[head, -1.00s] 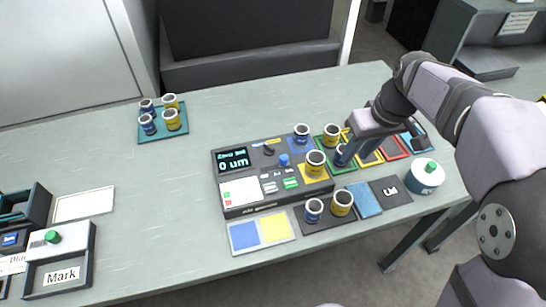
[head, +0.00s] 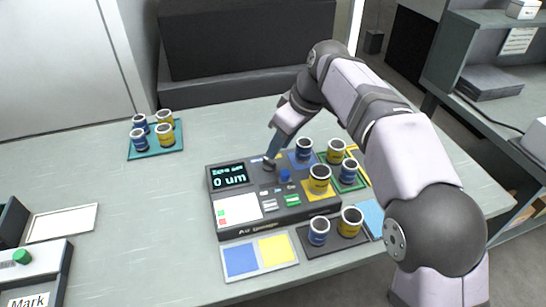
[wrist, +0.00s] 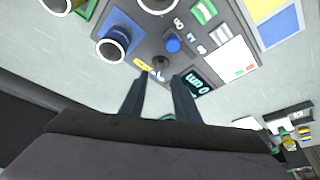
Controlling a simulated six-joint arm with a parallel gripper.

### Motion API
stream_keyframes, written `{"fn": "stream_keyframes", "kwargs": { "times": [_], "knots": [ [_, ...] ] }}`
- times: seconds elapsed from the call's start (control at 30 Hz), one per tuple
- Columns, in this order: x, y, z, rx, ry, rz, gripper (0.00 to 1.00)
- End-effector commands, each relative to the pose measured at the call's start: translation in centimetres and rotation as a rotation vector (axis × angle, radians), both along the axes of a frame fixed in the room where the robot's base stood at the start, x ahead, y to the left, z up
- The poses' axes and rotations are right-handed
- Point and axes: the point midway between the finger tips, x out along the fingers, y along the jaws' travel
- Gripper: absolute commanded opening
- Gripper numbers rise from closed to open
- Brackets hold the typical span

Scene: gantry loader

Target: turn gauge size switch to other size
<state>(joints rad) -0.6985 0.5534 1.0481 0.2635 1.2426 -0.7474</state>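The gauge size switch is a dark knob (wrist: 160,66) on the grey gauge console (head: 235,228). In the head view the knob (head: 268,165) sits right of the lit display (head: 229,175), partly hidden by my gripper. A small yellow label (wrist: 144,64) lies beside it in the wrist view. My gripper (wrist: 158,82) is open, with its two dark fingers apart and nothing between them except a view of the console. The fingertips are just short of the knob in the wrist view; I cannot tell whether they touch it. In the head view my gripper (head: 270,153) points down at the knob.
A blue button (head: 285,176) is close to the knob. A blue ring (head: 303,149) and a yellow ring (head: 319,179) stand on console pads nearby. More rings stand on a dark mat (head: 312,243) in front and a teal tray (head: 142,154) at left.

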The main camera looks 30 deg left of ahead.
Motion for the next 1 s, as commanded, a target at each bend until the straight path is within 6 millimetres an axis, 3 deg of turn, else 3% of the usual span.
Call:
{"fn": "stream_keyframes", "kwargs": {
  "times": [0.4, 0.83, 0.97, 1.0],
  "knots": [
    [0.3, 1.9, -4.7, -0.002, 0.002, -0.001, 0.29],
    [0.4, 2.2, -5.6, -0.001, 0.001, -0.001, 0.29],
    [0.4, 2.2, -5.5, -0.001, 0.001, -0.001, 0.0],
    [0.4, 2.2, -5.5, -0.001, 0.001, -0.001, 0.0]
  ]
}}
